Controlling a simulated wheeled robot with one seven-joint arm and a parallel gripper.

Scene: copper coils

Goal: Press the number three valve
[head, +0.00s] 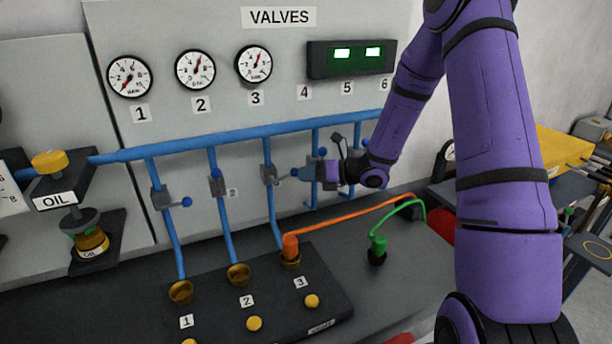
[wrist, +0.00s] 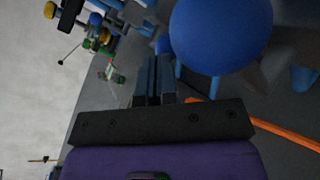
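The number three valve (head: 268,174) is a grey block on the third blue pipe, below gauge 3 in the head view. Its lever ends in a blue ball (head: 295,173). My gripper (head: 310,173) is just right of this ball, close to the panel; I cannot tell whether they touch. In the wrist view a large blue ball (wrist: 220,35) is very near, beside the fingers. My gripper's fingers (wrist: 154,65) lie side by side, pressed together with nothing between them. Parts of the pipes behind my gripper are hidden.
Valve one (head: 162,197) and valve two (head: 217,183) are to the left. An orange cable (head: 350,216) runs from socket 3 below my gripper. A green plug (head: 378,245) stands on the bench. The bench front right (head: 405,290) is clear.

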